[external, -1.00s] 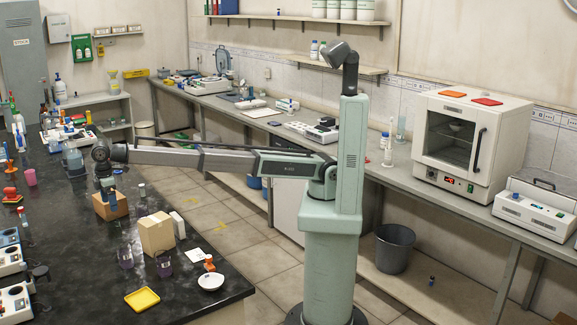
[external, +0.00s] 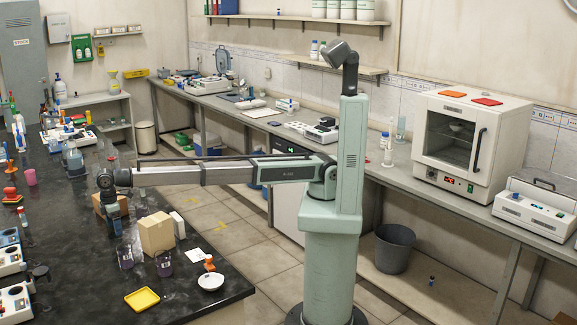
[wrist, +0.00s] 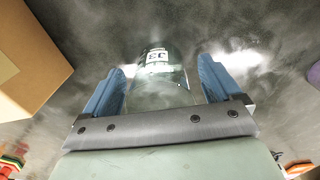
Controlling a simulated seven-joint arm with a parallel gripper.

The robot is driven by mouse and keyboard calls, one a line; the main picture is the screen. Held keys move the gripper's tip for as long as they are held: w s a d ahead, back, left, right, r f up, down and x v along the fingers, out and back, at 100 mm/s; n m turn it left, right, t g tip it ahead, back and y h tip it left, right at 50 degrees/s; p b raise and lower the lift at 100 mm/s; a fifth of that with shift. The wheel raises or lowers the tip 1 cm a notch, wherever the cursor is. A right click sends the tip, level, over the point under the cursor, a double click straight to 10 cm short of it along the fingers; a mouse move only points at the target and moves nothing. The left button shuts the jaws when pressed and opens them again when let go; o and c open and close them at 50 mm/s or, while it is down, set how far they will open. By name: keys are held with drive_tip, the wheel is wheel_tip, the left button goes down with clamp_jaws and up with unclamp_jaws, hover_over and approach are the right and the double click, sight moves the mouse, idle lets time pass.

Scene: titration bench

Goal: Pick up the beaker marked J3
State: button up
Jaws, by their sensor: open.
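The clear glass beaker marked J3 (wrist: 158,88) shows in the wrist view, its white label with dark letters near the far end. It lies between the two blue fingers of my gripper (wrist: 161,68), with a visible gap on each side. The fingers are open and hold nothing. In the external view my gripper (external: 116,228) points down over the black bench, in front of a brown box. I cannot make out the J3 beaker for certain there.
A cardboard box (external: 157,233) stands close to the right of my gripper; a box (wrist: 22,60) fills the wrist view's left side. A yellow tray (external: 142,299) and a white dish (external: 211,281) lie near the edge.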

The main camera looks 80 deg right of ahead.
drive_tip(key=shift+c, duration=0.4)
drive_tip(key=c, duration=1)
